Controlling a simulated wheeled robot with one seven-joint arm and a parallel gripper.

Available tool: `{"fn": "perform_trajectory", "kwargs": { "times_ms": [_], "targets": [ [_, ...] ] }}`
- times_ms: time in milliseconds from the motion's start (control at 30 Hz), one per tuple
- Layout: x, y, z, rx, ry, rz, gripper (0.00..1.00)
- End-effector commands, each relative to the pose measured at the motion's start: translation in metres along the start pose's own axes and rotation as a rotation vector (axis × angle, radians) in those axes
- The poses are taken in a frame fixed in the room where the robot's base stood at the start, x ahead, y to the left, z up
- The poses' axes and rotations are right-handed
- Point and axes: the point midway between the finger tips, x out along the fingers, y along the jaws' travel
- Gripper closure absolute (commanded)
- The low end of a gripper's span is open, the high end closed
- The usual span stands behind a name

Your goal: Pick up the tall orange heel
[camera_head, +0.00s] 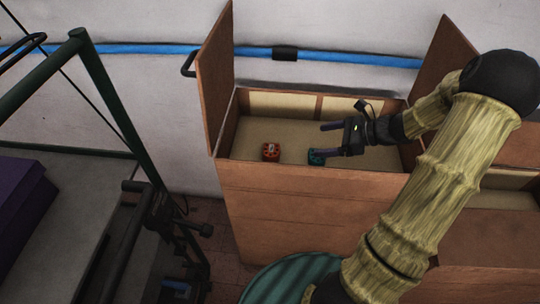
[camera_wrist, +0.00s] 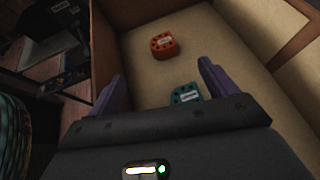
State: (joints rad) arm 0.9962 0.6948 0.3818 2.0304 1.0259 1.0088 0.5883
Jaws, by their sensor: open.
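An orange heel (camera_head: 271,152) with a pale label lies on the floor of the open cardboard box (camera_head: 310,192), left of centre. It also shows in the wrist view (camera_wrist: 163,45), beyond my fingertips. A teal heel (camera_head: 316,157) lies to its right, near my lower finger. In the wrist view the teal heel (camera_wrist: 185,93) sits between my fingers, partly hidden by the gripper body. My gripper (camera_head: 331,141) is open and empty, inside the box's outline, to the right of the orange heel. I cannot tell its height above the box floor.
The box's upright flaps (camera_head: 216,75) stand at its left and right. Another open box (camera_head: 492,199) adjoins on the right, partly behind my arm. A dark metal frame (camera_head: 110,105) stands at the left. The box floor around the orange heel is mostly clear.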

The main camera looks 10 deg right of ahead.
Motion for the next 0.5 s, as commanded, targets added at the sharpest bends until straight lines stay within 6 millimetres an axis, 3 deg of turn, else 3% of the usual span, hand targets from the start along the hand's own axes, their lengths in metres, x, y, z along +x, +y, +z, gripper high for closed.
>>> {"fn": "perform_trajectory", "kwargs": {
  "times_ms": [67, 500],
  "targets": [
    [0.0043, 0.0, -0.0082, 0.0, 0.0, 0.0, 0.15],
    [0.0087, 0.0002, -0.0069, 0.0, 0.0, 0.001, 0.15]
  ]
}}
